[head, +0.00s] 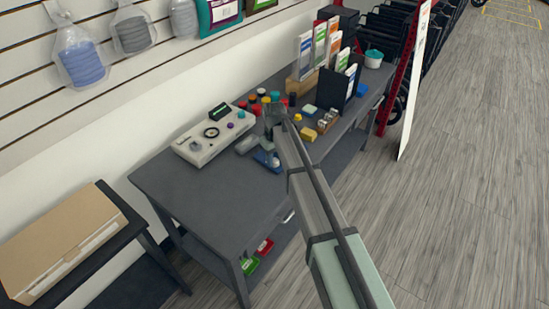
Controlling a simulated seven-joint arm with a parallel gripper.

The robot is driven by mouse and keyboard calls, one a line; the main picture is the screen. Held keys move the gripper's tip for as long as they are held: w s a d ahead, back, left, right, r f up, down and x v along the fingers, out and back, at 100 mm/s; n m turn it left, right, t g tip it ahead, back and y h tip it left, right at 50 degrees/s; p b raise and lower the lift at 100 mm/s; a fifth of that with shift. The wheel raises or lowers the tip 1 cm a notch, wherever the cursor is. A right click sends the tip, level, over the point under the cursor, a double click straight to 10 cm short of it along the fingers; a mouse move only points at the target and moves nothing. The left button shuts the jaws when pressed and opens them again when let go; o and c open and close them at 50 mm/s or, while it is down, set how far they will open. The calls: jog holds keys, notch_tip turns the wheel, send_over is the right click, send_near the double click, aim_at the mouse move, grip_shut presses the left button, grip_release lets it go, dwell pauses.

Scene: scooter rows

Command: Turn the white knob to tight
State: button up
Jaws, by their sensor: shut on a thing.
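My gripper (268,138) is over the middle of the grey workbench (205,205), at the far end of my arm. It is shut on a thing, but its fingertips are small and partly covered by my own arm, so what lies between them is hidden. I cannot make out a white knob or any tight mark. A small blue object (266,159) lies on the bench just below my gripper. A light grey panel box (200,150) with a round black dial (211,132) stands to the left of my gripper, apart from it.
Several small coloured caps or jars stand behind my gripper. The bench's near left part is bare. A cardboard box (60,240) rests on a dark side table.

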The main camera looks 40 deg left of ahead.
aim_at(275, 160)
jog(key=m, duration=0.5)
jog(key=shift+m, duration=0.3)
jog(key=m, duration=0.5)
jog(key=shift+m, duration=0.3)
jog(key=o, duration=1)
jog(key=shift+o, duration=0.2)
jog(key=shift+r, duration=0.1)
notch_tip(275, 160, up, 14)
jog(key=shift+f, duration=0.2)
